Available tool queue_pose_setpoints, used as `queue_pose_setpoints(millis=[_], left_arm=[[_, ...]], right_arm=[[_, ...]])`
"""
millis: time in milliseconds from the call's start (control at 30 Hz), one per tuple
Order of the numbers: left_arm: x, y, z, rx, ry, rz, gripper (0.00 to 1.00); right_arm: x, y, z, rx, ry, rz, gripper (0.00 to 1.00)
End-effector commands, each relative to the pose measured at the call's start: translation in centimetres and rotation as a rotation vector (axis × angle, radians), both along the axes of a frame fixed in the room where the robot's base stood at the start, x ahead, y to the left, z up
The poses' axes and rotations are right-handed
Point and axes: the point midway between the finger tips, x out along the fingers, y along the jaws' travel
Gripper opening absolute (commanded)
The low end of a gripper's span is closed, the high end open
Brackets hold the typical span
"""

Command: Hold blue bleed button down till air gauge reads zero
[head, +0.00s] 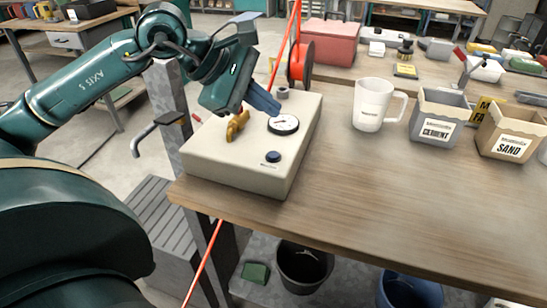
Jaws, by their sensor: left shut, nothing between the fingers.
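A cream box (225,158) stands on the near left corner of the wooden bench. The dark blue bleed button (273,157) is on its top, near the front edge, with nothing touching it. The round white air gauge (286,125) with a black rim sits behind the button; its needle is too small to read. My left gripper (274,110) is shut and empty, its blue fingers pointing down just behind the gauge and overlapping its upper edge in the picture. Whether they touch the box cannot be told. My right gripper is not in view.
A brass valve (237,125) stands on the box, left of the gauge. A red hose reel (301,64) is behind it. A white mug (374,104), a cement bin (438,116) and a sand bin (510,132) stand to the right. The bench front is clear.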

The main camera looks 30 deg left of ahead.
Motion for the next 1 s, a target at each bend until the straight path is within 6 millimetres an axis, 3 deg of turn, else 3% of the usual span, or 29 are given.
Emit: queue_pose_setpoints(millis=[100, 400, 1000], left_arm=[[0.0, 0.0, -2.5, 0.000, 0.001, -0.001, 0.00], [0.0, 0.0, -6.2, 0.000, -0.002, -0.001, 0.00], [0.0, 0.0, -7.1, -0.001, 0.000, 0.001, 0.00]], right_arm=[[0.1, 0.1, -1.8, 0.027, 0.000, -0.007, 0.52], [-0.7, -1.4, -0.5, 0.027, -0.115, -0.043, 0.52], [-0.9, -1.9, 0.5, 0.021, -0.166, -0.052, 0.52]])
